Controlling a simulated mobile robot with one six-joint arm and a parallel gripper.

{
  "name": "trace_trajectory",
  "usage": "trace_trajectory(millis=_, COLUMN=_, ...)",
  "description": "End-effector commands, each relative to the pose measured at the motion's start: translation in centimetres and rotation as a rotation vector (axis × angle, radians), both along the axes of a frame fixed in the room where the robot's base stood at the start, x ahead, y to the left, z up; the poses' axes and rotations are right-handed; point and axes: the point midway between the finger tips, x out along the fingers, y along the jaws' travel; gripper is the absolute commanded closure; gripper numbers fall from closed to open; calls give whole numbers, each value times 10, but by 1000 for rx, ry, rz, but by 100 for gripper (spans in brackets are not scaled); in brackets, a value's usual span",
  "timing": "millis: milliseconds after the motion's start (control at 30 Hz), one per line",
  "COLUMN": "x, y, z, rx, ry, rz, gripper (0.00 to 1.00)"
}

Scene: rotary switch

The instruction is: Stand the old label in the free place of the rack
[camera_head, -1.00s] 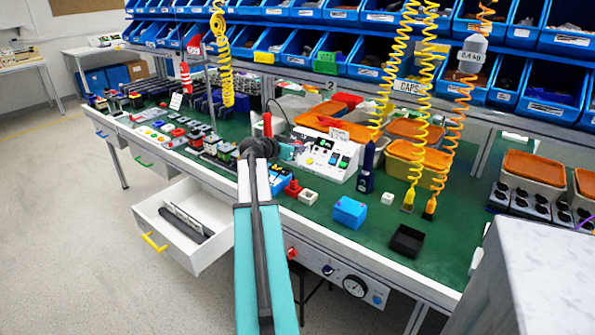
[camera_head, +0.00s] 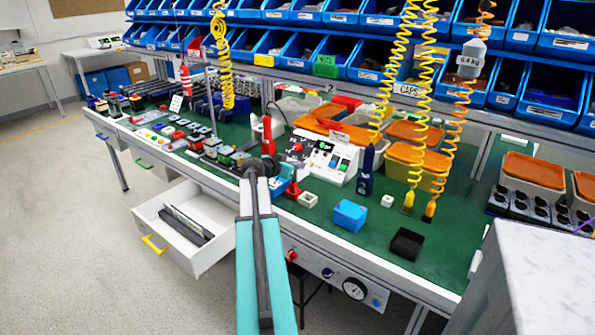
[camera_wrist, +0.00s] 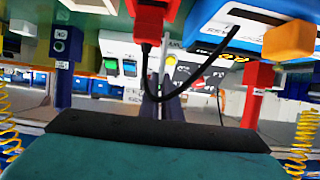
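In the head view my wrist hides most of the gripper, over the bench's front part, left of the white control box (camera_head: 331,158). I cannot pick out the old label for certain. I cannot identify the rack or its free place either.
A red piece with a black cable (camera_wrist: 150,22) and a blue box (camera_wrist: 240,35) are close to the gripper. A blue block (camera_head: 350,214) and a black open box (camera_head: 407,243) stand to the right. An open drawer (camera_head: 185,225) juts out at left. Coiled hoses hang above.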

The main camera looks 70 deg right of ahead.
Motion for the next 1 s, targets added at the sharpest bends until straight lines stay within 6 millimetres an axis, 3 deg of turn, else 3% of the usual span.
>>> trace_trajectory(millis=233, x=0, y=0, z=-21, rx=-1, ry=0, rz=1, gripper=100)
trace_trajectory(millis=767, x=0, y=0, z=-26, rx=-1, ry=-1, rz=1, gripper=100)
trace_trajectory(millis=900, x=0, y=0, z=-25, rx=-1, ry=0, rz=1, gripper=78)
trace_trajectory(millis=1000, x=0, y=0, z=-25, rx=-1, ry=0, rz=1, gripper=78)
